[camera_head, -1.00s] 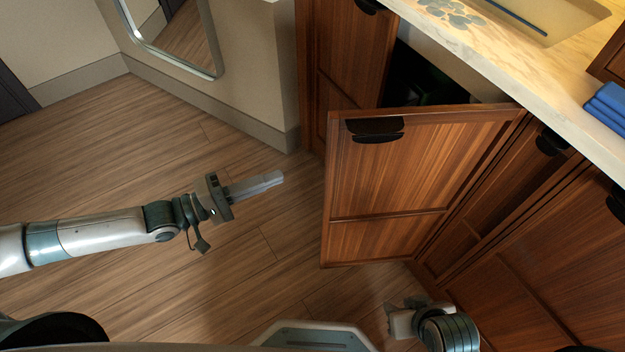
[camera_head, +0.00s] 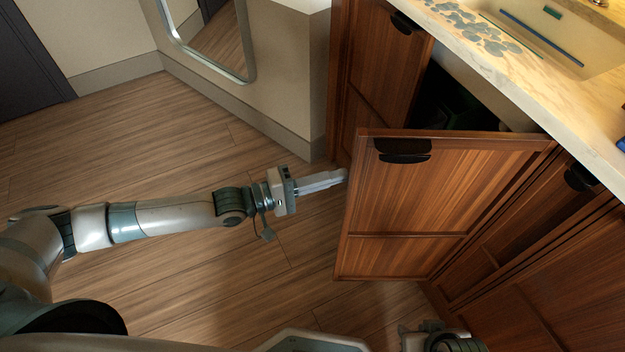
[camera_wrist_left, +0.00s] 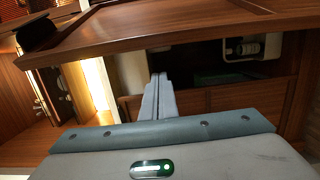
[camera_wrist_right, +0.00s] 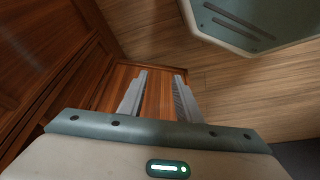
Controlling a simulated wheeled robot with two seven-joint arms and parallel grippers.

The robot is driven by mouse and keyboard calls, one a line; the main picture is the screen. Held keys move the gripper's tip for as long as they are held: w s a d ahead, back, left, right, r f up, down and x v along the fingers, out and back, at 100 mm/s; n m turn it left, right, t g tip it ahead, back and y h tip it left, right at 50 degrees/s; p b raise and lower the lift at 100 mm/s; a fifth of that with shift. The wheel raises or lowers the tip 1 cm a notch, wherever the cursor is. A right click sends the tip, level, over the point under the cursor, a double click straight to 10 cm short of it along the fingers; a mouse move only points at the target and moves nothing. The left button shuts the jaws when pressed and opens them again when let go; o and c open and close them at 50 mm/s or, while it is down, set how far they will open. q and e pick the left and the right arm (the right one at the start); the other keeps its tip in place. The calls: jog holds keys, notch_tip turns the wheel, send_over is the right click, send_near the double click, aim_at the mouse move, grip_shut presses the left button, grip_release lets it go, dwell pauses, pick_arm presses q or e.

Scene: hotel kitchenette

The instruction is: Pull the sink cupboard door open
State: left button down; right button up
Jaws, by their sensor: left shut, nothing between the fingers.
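The sink cupboard door (camera_head: 435,205) is brown wood with a black cup handle (camera_head: 403,151) at its top left. It stands ajar, swung out from the cabinet, with the dark cupboard interior (camera_head: 450,100) visible behind it. My left gripper (camera_head: 343,175) is shut and empty, its tips at the door's free left edge; I cannot tell whether they touch. In the left wrist view, the shut fingers (camera_wrist_left: 158,85) point under the door's edge (camera_wrist_left: 150,40) toward the interior. My right gripper (camera_wrist_right: 158,85) is open and empty, low near the cabinet fronts, its fingers only in the right wrist view.
A marble counter (camera_head: 500,60) with a sink overhangs the cupboard. A neighbouring closed door (camera_head: 385,60) is behind, and more cabinet fronts (camera_head: 560,270) are at right. A wall stub (camera_head: 285,80) stands at the back. The wood floor (camera_head: 150,150) at left is clear.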

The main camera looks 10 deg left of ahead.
pick_arm(q)
jog(key=s, duration=0.2)
jog(key=s+d+p, duration=0.1)
jog(key=shift+s, duration=0.4)
pick_arm(e)
jog(key=shift+s+d+g+h, duration=0.35)
jog(key=shift+s+d, duration=0.3)
jog(key=shift+d, duration=0.35)
pick_arm(q)
jog(key=shift+s, duration=0.1)
pick_arm(e)
jog(key=shift+w+a+r, duration=0.1)
jog(key=shift+a+r, duration=0.05)
jog(key=shift+a, duration=0.05)
pick_arm(q)
jog(key=shift+p, duration=0.3)
